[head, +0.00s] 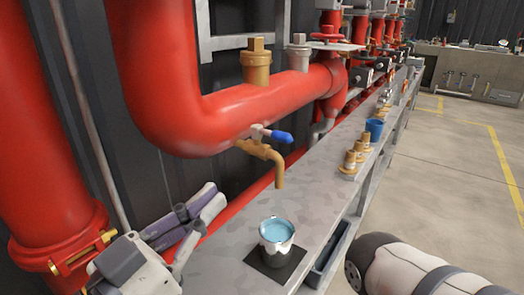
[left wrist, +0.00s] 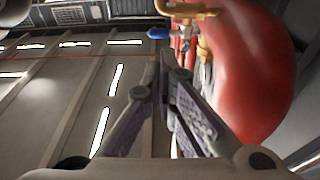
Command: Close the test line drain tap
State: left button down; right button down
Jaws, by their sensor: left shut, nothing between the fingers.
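The brass drain tap (head: 265,152) hangs under the red pipe, with its spout pointing down. My left gripper (head: 210,203) is shut and empty, to the left of the tap and bucket and apart from both. In the left wrist view the blue handle (left wrist: 158,33) and brass tap (left wrist: 190,10) lie beyond the fingertips (left wrist: 163,68). My right gripper is not in view.
The bucket stands on a dark mat (head: 257,258) on a long grey bench (head: 315,205). Brass fittings (head: 350,160) and a blue cup (head: 374,128) stand further along it. The large red pipe (head: 225,115) runs above the tap. Open floor (head: 440,190) lies to the right.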

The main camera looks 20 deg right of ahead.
aim_at(278, 139)
pick_arm(q)
jog(key=x, duration=1.4)
jog(key=shift+p, duration=0.3)
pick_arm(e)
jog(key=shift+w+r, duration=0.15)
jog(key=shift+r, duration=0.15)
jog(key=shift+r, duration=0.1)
pick_arm(q)
jog(key=shift+d+n+t+y+p, duration=0.15)
jog(key=shift+n+t+y+p, duration=0.25)
jog(key=shift+t+y, duration=0.15)
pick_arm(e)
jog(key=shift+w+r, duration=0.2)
